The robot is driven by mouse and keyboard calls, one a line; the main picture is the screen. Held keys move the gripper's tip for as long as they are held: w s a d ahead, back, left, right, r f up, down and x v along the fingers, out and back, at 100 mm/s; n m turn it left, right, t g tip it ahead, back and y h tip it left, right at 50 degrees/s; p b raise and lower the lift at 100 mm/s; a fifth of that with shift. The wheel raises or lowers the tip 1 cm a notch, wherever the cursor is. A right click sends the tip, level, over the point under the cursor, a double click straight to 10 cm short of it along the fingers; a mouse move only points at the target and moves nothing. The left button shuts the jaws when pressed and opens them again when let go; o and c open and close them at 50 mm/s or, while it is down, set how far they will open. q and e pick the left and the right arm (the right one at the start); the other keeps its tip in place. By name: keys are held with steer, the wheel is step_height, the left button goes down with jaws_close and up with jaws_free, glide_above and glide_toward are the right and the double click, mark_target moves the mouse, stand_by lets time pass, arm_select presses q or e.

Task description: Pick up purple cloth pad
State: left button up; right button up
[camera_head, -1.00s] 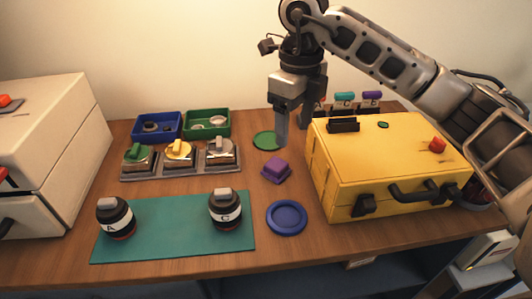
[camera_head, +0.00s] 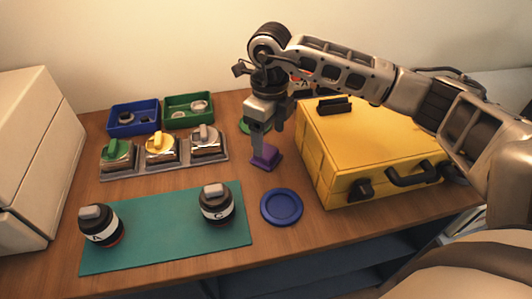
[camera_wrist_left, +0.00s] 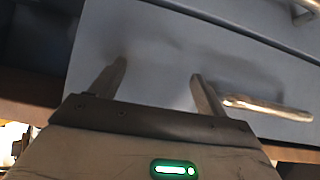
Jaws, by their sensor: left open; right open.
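The purple cloth pad (camera_head: 266,159) lies on the wooden table, between the mat and the yellow case. My right gripper (camera_head: 267,143) is open and points down right at the pad. One finger reaches down in front of the pad's left part; the other finger shows to the right and higher. I cannot tell whether the fingers touch the pad. My left gripper (camera_wrist_left: 160,85) is open and empty in the left wrist view, in front of a grey panel with a metal handle. It is not in the head view.
A yellow case (camera_head: 370,145) stands close on the right of the pad. A blue round dish (camera_head: 282,207) lies in front. A teal mat (camera_head: 160,235) carries two dark jars. A tray (camera_head: 165,165) with three lidded pots and blue (camera_head: 134,117) and green (camera_head: 189,110) bins are to the left.

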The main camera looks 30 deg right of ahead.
mark_target(268, 151)
steer(key=f, duration=0.2)
steer(key=f+p, duration=0.1)
steer(key=f, duration=0.1)
steer(key=shift+w+d+f, duration=0.1)
steer(key=shift+w, duration=0.25)
steer(key=shift+f, duration=0.55)
steer(key=c, duration=1.1)
steer(key=shift+c, duration=0.2)
steer(key=shift+r, duration=0.15)
